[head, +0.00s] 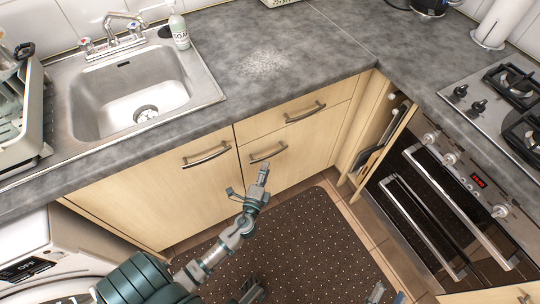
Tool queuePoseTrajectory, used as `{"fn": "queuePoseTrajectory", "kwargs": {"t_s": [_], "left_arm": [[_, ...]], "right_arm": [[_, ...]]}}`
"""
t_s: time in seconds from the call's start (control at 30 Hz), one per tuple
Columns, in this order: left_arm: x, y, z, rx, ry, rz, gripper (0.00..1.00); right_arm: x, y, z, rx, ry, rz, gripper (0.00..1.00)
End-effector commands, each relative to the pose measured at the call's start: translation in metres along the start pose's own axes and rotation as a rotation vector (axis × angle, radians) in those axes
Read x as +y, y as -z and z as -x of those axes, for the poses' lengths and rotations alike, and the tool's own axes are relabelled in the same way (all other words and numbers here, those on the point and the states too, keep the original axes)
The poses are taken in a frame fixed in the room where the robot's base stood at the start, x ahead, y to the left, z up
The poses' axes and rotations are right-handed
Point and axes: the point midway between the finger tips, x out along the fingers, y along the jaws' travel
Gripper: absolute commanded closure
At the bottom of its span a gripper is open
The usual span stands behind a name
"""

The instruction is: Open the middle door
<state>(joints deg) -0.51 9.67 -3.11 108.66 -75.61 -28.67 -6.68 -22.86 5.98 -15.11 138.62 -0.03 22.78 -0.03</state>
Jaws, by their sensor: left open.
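The middle door (300,153) is a pale wood panel below a drawer, left of the corner, and it is closed. Its metal bar handle (268,152) sits at the door's upper left. My left gripper (248,181) is open, with its fingers spread just below the handle. One fingertip points up close under the handle; the other is lower and to the left. I cannot tell whether the fingertip touches the door; the handle is not between the fingers.
A closed drawer (296,111) is above, with its own handle. A closed door (150,200) under the sink is to the left. An open narrow door (386,135) stands right, beside the oven (450,215). A dark dotted mat (310,240) covers the floor.

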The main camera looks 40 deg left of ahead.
Motion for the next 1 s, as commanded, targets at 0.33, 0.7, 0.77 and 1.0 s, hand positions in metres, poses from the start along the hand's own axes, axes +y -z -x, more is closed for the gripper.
{"fn": "queuePoseTrajectory", "kwargs": {"t_s": [0.33,0.7,0.77,1.0], "left_arm": [[0.002,0.000,-0.061,0.000,-0.001,-0.001,0.58],[0.001,0.000,-0.069,0.000,-0.002,0.000,0.58],[0.001,0.000,-0.069,0.000,-0.002,0.000,0.63],[0.002,0.000,-0.069,0.000,-0.003,0.000,1.00]], "right_arm": [[0.000,0.003,0.002,0.034,0.000,-0.003,0.60],[-0.001,0.006,0.002,0.052,0.000,-0.005,0.60],[-0.001,0.006,0.002,0.052,0.000,-0.005,0.60],[-0.001,0.005,0.002,0.050,0.000,-0.005,0.60]]}}
